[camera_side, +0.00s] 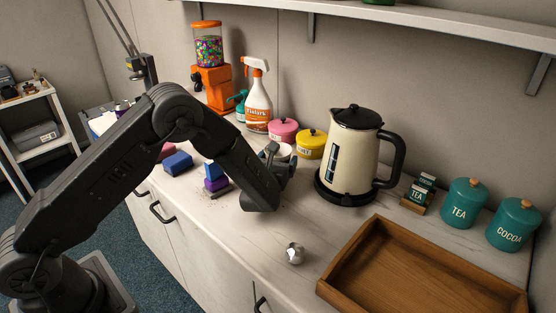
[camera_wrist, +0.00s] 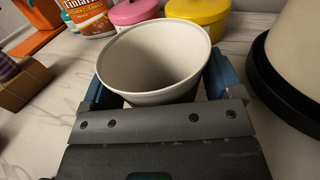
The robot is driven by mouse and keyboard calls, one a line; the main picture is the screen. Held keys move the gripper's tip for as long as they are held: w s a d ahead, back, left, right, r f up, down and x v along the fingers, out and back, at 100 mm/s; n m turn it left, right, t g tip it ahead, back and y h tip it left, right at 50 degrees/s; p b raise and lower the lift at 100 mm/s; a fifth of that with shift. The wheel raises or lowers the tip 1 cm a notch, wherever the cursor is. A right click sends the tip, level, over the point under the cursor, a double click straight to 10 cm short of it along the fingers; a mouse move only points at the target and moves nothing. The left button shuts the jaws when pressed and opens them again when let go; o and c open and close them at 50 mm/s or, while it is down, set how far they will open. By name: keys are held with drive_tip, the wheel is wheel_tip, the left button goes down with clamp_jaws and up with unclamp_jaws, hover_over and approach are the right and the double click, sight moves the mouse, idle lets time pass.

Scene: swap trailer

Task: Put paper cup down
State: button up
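The white paper cup (camera_wrist: 153,60) is upright and empty between the two blue fingers of my gripper (camera_wrist: 155,85) in the wrist view. The fingers press against its left and right sides. In the side view, only a small pale part of the cup (camera_side: 284,151) shows behind my gripper (camera_side: 277,163). It is at or just above the counter (camera_side: 240,232), left of the kettle. The cup's base is hidden, so I cannot tell whether it touches the counter.
A cream kettle (camera_side: 352,150) stands close on the right. Pink (camera_side: 283,131) and yellow (camera_side: 311,144) canisters and a spray bottle (camera_side: 257,100) are behind. Coloured blocks (camera_side: 178,162) lie left. A wooden tray (camera_side: 338,290) and metal ball (camera_side: 294,253) are in front; counter between is clear.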

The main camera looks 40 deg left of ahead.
drive_tip(key=shift+o, duration=1.2)
drive_tip(key=shift+r, duration=0.15)
drive_tip(key=v, duration=1.2)
